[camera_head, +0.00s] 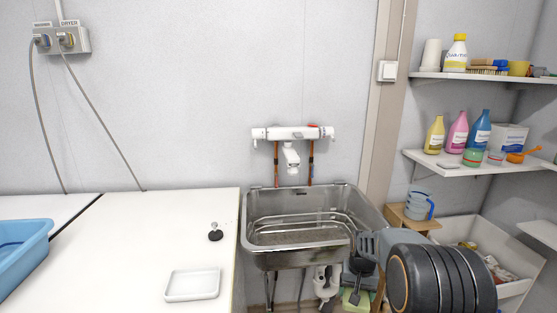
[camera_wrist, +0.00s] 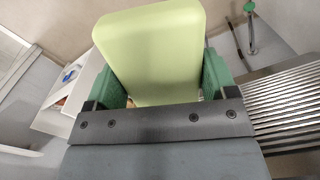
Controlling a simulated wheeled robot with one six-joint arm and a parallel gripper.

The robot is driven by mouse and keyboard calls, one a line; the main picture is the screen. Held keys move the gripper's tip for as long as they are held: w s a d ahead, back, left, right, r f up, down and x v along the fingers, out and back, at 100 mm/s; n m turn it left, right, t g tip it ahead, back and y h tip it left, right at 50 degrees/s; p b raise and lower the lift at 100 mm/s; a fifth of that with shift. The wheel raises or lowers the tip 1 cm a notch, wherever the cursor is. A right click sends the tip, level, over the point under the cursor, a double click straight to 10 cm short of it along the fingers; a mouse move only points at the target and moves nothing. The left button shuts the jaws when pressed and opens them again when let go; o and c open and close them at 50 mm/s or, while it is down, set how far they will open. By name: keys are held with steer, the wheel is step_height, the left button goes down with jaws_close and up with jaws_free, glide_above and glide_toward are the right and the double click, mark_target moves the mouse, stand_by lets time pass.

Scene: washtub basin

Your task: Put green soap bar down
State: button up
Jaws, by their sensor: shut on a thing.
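The green soap bar (camera_wrist: 150,50) is pale yellow-green with rounded corners and fills the upper middle of the wrist view. My gripper (camera_wrist: 158,88) is shut on it, with a green finger pad on each side. In the head view, dark parts of my arm stand at the lower right, in front of the sink's right side. A pale green patch shows below them, and I cannot tell whether it is the soap. An empty white soap dish (camera_head: 192,285) lies on the white counter (camera_head: 130,240), left of the sink.
The metal sink (camera_head: 300,243) stands right of the counter, under a wall tap (camera_head: 291,145). A black stopper (camera_head: 215,233) sits behind the dish. A blue basin (camera_head: 22,260) is at the far left. Shelves with bottles (camera_head: 459,132) are at the right. The middle counter is clear.

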steer(key=s+a+f+n+b, duration=0.2)
steer(key=s+a+f+n, duration=0.15)
steer(key=a+f, duration=0.3)
step_height(320, 180, up, 6)
steer(key=s+p, duration=0.2)
steer(key=p, duration=1.4)
steer(key=shift+s, duration=0.3)
